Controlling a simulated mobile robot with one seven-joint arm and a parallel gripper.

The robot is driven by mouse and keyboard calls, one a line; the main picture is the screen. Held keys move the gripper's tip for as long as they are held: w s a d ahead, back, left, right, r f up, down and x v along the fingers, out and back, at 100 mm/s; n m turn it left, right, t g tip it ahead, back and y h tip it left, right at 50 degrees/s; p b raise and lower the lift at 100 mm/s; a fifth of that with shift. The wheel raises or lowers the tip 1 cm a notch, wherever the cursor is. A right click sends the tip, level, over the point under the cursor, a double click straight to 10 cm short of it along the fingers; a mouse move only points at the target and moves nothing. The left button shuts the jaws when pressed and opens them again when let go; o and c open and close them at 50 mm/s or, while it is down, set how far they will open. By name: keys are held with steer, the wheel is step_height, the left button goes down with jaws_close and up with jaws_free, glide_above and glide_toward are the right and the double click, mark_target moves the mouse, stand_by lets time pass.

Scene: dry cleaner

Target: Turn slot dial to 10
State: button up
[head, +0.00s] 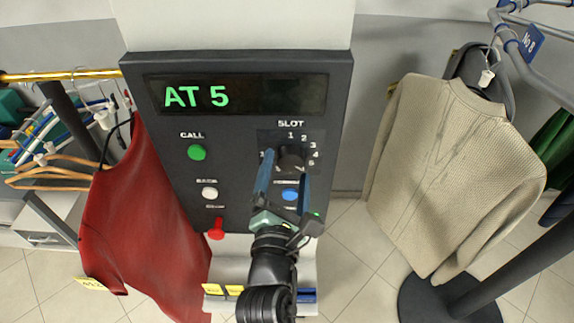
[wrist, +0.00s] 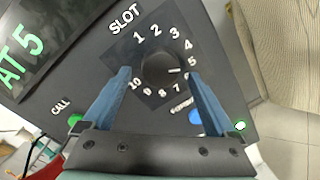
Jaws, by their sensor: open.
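The slot dial (head: 291,158) is a round black knob on the dark control panel (head: 235,180). In the wrist view the dial (wrist: 159,69) has numbers 1 to 10 around it. Its white pointer mark (wrist: 174,71) points right, toward the area of 5 and 6. The display (head: 235,95) reads "AT 5" in green. My gripper (head: 285,165) is open in front of the panel. Its two blue fingers (wrist: 158,75) stand left and right of the dial, apart from each other. I cannot tell whether their tips touch the panel.
A red garment (head: 140,220) hangs left. A beige sweater (head: 450,170) hangs right by a rail (head: 535,70).

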steer(key=shift+w, duration=0.35)
steer(key=shift+c, duration=0.4)
steer(key=c, duration=1.3)
steer(key=shift+m, duration=0.3)
